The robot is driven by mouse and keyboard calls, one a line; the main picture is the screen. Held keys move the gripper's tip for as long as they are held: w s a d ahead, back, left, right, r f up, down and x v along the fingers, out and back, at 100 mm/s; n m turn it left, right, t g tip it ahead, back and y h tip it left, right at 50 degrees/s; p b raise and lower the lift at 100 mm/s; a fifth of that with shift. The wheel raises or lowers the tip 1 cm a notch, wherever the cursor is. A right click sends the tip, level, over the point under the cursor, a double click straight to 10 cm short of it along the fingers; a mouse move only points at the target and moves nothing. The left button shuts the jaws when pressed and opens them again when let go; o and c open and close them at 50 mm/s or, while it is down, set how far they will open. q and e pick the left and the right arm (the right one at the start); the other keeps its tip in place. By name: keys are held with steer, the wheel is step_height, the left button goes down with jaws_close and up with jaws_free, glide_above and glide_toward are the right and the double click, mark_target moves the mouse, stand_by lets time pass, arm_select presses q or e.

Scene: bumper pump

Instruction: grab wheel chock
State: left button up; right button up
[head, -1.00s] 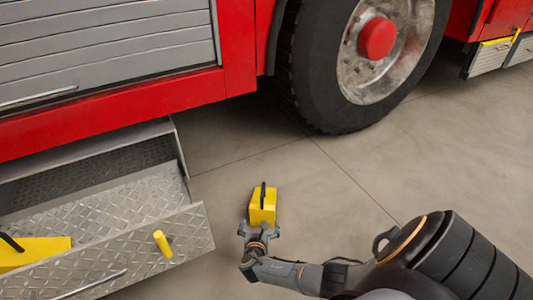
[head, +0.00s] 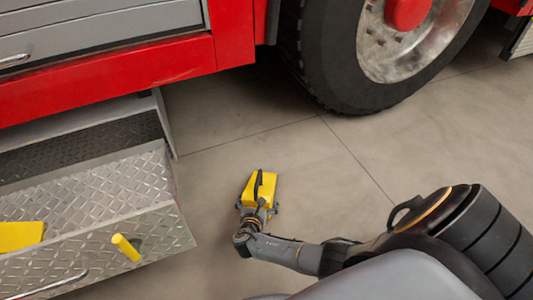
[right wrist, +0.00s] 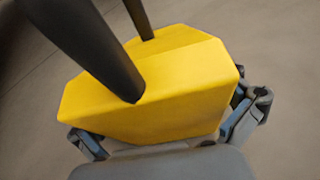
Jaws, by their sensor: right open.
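A yellow wheel chock (head: 262,187) with a black handle stands on the floor between the drawer and the truck's tyre. In the right wrist view the chock (right wrist: 160,95) fills the middle, its dark handle rising toward the camera. My right gripper (head: 258,212) is at the chock's near end. Its fingers (right wrist: 170,140) show open on either side of the yellow body; I cannot tell whether they touch it. A second yellow chock (head: 20,236) lies in the open drawer, partly cut off by the left edge. My left gripper is not in view.
The pulled-out diamond-plate drawer (head: 80,240) with a yellow knob (head: 126,247) is to the left of the chock. The red truck (head: 120,68) and its large tyre (head: 335,60) stand behind. Grey floor to the right is clear.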

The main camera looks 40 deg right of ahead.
steer(key=shift+c, duration=1.3)
steer(key=c, duration=1.1)
steer(key=shift+w+r, duration=0.15)
steer(key=shift+r, duration=0.05)
steer(key=shift+c, duration=0.9)
